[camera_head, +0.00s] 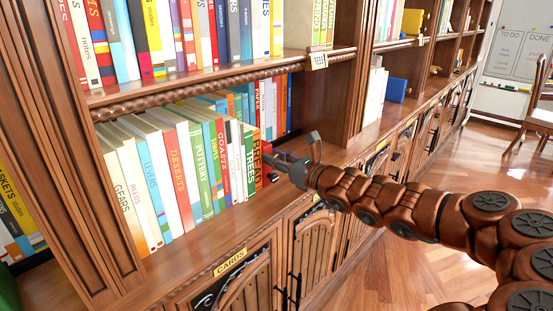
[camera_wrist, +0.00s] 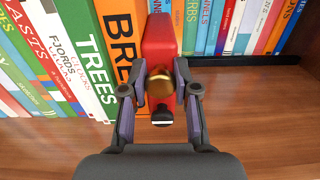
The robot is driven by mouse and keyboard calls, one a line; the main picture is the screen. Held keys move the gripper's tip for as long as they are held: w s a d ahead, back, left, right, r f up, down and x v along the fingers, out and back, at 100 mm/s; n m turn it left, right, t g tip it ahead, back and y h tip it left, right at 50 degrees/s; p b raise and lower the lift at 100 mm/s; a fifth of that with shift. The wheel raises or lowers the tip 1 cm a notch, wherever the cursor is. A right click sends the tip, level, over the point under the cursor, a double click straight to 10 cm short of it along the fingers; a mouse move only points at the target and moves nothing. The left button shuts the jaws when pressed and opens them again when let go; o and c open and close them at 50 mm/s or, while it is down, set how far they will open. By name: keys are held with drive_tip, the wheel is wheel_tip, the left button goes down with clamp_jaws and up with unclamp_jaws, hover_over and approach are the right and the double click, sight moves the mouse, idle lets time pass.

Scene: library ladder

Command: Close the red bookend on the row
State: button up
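The red bookend (camera_wrist: 160,40) stands upright against the right end of the book row, beside the orange BREAD book (camera_wrist: 121,38). In the head view, only a small red part of the bookend (camera_head: 273,178) shows, the rest hidden by my gripper. A round brass knob (camera_wrist: 160,88) is on its near face, with a small dark knob (camera_wrist: 162,118) below. My gripper (camera_wrist: 160,80) also shows in the head view (camera_head: 279,168). Its fingers stand apart on either side of the brass knob, with what look like narrow gaps. I see no clear grip.
The book row (camera_head: 185,165) leans on the lower shelf (camera_head: 218,222). More books stand behind it. The shelf is bare to the right of the bookend. A shelf above (camera_head: 215,78) and an upright divider frame this bay. Cabinet doors are below, with open wooden floor (camera_head: 400,265) in front.

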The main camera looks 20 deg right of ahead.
drive_tip(key=o, duration=0.4)
drive_tip(key=shift+s+a, duration=0.1)
drive_tip(key=shift+a, duration=0.15)
drive_tip(key=shift+o, duration=0.2)
drive_tip(key=shift+d, duration=0.15)
drive_tip(key=shift+s+d, duration=0.1)
drive_tip(key=shift+s, duration=0.05)
drive_tip(key=v, duration=1.1)
drive_tip(key=shift+s, duration=0.25)
drive_tip(key=shift+d, duration=0.15)
